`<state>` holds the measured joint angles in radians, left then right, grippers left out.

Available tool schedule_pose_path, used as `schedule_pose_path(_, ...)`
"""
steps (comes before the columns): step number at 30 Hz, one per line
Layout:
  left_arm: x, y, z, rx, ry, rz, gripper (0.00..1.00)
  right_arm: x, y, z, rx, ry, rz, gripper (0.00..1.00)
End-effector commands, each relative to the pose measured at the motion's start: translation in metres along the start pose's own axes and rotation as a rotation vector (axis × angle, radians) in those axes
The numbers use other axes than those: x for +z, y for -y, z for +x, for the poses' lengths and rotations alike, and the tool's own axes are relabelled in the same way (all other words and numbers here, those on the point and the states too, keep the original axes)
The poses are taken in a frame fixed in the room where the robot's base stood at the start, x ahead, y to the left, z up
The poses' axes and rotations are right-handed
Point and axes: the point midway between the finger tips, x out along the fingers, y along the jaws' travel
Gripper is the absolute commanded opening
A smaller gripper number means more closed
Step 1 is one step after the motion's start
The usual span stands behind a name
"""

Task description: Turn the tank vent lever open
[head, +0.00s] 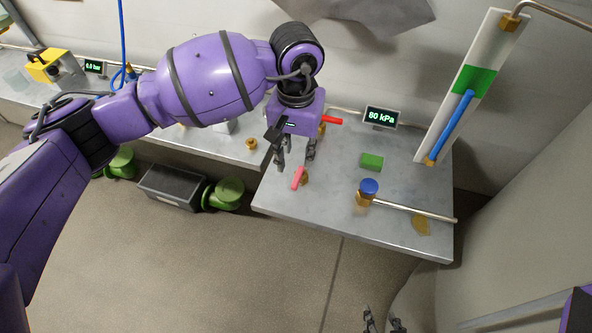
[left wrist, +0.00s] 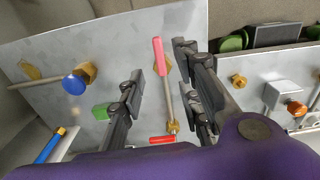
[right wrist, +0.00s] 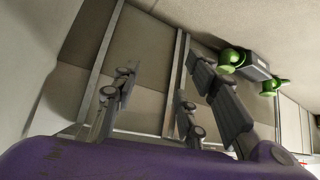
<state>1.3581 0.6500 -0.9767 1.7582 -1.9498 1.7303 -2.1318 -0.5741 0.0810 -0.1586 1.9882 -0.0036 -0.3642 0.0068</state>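A pink-handled lever (head: 297,179) with a brass fitting sits near the left front edge of the metal table. A red-handled lever (head: 331,120) is farther back, partly hidden by my left gripper. No label shows which one is the tank vent lever. My left gripper (head: 295,155) is open and empty, pointing down above the table. In the left wrist view the pink handle (left wrist: 158,56) lies between its spread fingers, without visible contact; the red handle (left wrist: 162,140) shows near the wrist. My right gripper (head: 384,324) is open and empty, low at the bottom of the head view.
The table also bears a green block (head: 372,161), a blue knob (head: 369,187) on a brass valve with a pipe (head: 415,211), and a display reading 80 kPa (head: 381,117). A tilted panel (head: 445,125) with a blue lever stands right. A dark crate (head: 172,187) is on the floor.

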Motion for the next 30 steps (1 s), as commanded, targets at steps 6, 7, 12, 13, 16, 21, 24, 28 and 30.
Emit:
schedule_pose_path(6,0.003,0.001,0.015,-0.003,0.011,0.051,0.31,0.001,0.000,-0.002,0.000,0.004,0.001,0.40)
schedule_pose_path(7,0.003,0.001,0.019,-0.003,0.011,0.050,0.31,0.002,0.000,-0.003,0.000,0.005,0.001,0.40)
schedule_pose_path(12,0.004,0.000,0.047,-0.001,0.012,0.049,0.31,0.001,0.001,-0.004,-0.002,0.008,0.003,0.40)
schedule_pose_path(13,0.004,0.000,0.051,-0.001,0.011,0.050,0.31,0.001,0.001,-0.004,-0.002,0.008,0.003,0.40)
schedule_pose_path(16,0.003,0.000,0.065,0.000,0.010,0.048,0.31,0.000,0.002,-0.004,-0.004,0.007,0.003,0.40)
schedule_pose_path(21,0.003,0.000,0.077,-0.001,0.009,0.050,0.31,0.000,0.003,-0.004,-0.005,0.008,0.003,0.40)
schedule_pose_path(24,0.003,0.000,0.079,-0.001,0.008,0.049,0.31,0.000,0.003,-0.004,-0.006,0.008,0.004,0.40)
schedule_pose_path(28,0.003,0.000,0.079,0.000,0.009,0.049,0.31,0.000,0.003,-0.004,-0.006,0.009,0.004,0.40)
schedule_pose_path(30,0.003,0.000,0.079,0.000,0.009,0.049,0.27,0.000,0.003,-0.004,-0.006,0.009,0.004,0.40)
